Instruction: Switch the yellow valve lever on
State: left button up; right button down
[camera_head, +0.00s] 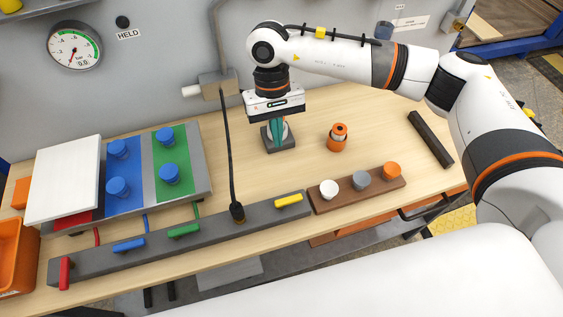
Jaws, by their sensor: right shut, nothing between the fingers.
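The yellow valve lever (289,201) sits near the right end of a long dark grey valve bar (150,258) at the front of the table. It lies along the bar. On the same bar, the green lever (184,231) and blue lever (129,245) also lie along it, while the red lever (65,273) at the left end stands across it. My right gripper (276,142), with teal fingers, points down, shut and empty. It is well behind the yellow lever, at a small dark block that it partly hides. I cannot tell whether they touch. My left gripper is not in view.
A black hose runs from the wall box (217,86) to a fitting (237,212) on the bar, left of the yellow lever. A brown rack (358,191) with three knobs adjoins the bar's right end. An orange-topped part (338,138) stands behind. A panel with blue knobs fills the left.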

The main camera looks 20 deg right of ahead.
aim_at(289, 200)
jog(key=p+x, duration=0.1)
jog(key=x, duration=0.1)
jog(key=p+x, duration=0.1)
jog(key=x, duration=0.2)
jog(key=s+p+x, duration=0.1)
jog(key=p+x, duration=0.1)
jog(key=x, duration=0.1)
jog(key=shift+d+f, duration=0.1)
jog(key=shift+d, duration=0.05)
jog(key=s+p, duration=0.1)
jog(key=s+f+p, duration=0.1)
jog(key=s, duration=0.1)
jog(key=shift+s+d+p, duration=0.1)
jog(key=shift+s+p, duration=0.45)
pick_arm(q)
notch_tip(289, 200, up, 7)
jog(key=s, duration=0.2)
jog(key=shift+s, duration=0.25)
pick_arm(e)
jog(key=shift+f, duration=0.15)
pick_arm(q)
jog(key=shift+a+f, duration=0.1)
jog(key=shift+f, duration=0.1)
